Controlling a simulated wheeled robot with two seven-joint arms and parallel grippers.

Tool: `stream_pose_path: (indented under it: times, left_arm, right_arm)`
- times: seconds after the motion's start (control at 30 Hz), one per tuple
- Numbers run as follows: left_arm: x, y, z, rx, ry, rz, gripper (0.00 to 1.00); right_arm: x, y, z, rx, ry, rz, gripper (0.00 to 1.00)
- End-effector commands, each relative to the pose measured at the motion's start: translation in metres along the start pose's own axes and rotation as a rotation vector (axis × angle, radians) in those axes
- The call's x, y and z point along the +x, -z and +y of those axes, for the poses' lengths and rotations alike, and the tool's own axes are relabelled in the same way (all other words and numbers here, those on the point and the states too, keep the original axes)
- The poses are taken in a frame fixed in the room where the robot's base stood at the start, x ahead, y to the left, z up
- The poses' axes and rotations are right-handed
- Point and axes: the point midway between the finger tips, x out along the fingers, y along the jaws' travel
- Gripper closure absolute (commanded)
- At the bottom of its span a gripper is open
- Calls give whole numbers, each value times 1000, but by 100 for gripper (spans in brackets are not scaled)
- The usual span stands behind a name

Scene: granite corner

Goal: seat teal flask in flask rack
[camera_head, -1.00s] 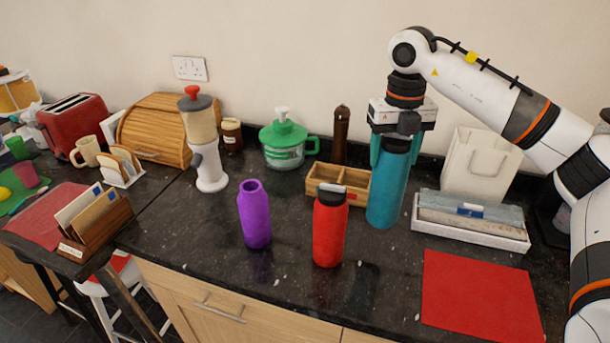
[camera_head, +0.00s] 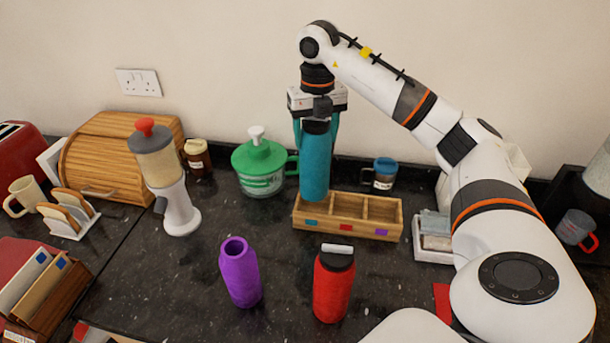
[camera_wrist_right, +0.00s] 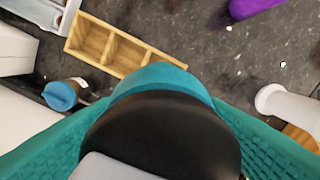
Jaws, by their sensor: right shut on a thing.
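The teal flask (camera_head: 316,165) is upright in my right gripper (camera_head: 316,125), which is shut around its top. The flask rack (camera_head: 347,229) is a wooden box with three compartments in a row and teal, red and purple labels on its front. The flask's lower end overlaps the left, teal-labelled compartment; I cannot tell whether it is above the opening or slightly inside. The middle and right compartments look empty. In the right wrist view, the flask's dark lid (camera_wrist_right: 160,135) fills the space between the fingers and hides one end of the rack (camera_wrist_right: 88,40). My left gripper is out of view.
A purple flask (camera_head: 240,275) and a red flask (camera_head: 332,285) stand in front of the rack. A white tray (camera_head: 432,256) lies to the right, partly behind my arm.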

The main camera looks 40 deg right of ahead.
Motion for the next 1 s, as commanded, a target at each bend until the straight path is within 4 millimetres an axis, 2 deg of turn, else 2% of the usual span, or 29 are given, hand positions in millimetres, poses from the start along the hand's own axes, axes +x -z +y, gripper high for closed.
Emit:
stream_pose_path:
  times: [0.13, 0.53, 0.97, 1.0]
  left_arm:
    - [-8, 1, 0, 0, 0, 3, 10]
    - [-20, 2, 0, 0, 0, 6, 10]
    - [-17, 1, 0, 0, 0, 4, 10]
    - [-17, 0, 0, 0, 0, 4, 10]
  right_arm:
    - [26, -1, 1, 1, -2, -2, 87]
    - [73, -2, 0, -1, 0, -1, 87]
    - [83, -1, 0, -1, 1, 2, 87]
    - [84, -2, 0, -1, 0, 1, 34]
